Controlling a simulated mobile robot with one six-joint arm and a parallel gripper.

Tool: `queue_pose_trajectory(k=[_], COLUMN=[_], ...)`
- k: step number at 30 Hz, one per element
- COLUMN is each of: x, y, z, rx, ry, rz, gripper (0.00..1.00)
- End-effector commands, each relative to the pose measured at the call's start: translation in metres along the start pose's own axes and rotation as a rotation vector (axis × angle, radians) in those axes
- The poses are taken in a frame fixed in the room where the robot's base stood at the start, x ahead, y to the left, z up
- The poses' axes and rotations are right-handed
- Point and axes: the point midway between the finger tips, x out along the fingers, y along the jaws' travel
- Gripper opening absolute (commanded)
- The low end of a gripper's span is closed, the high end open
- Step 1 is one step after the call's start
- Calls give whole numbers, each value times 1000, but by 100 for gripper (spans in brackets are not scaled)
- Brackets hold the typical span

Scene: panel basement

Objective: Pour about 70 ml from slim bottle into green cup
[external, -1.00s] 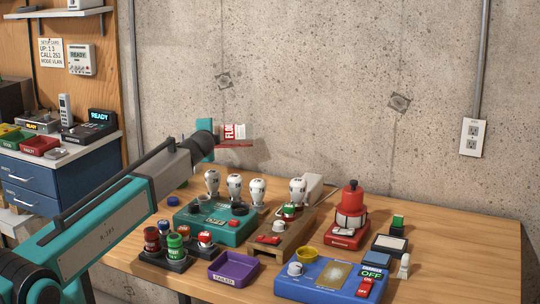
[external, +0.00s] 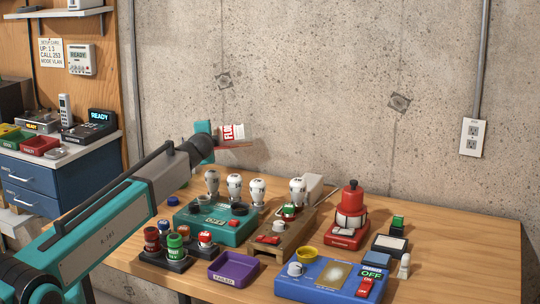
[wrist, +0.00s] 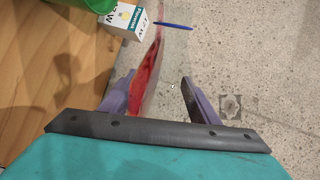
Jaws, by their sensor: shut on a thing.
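My gripper (wrist: 160,100) is shut on the slim bottle (wrist: 145,85), a clear bottle with red liquid inside. In the external view the bottle (external: 235,134) is raised above the back of the bench, lying almost level, with a red and white label. My gripper is partly hidden behind my wrist there. A green cup (wrist: 85,4) is cut off by the upper left edge of the wrist view, over the wooden top and apart from the bottle. I cannot make out this cup in the external view. I cannot tell whether liquid is leaving the bottle.
In the wrist view a white box (wrist: 125,20) and a blue pen (wrist: 173,25) are close to the bottle's far end. The bench holds a teal device (external: 215,225), a purple tray (external: 233,281), a blue device (external: 330,282) and a red device (external: 347,220). The concrete wall stands behind.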

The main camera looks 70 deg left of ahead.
Motion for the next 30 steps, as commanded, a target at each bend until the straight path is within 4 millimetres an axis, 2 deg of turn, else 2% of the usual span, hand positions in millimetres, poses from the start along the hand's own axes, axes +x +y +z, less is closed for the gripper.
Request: queue_pose_trajectory(k=[30], x=[4], y=[3], z=[-21], rx=[-27], ry=[8], rz=[-1], gripper=[29])
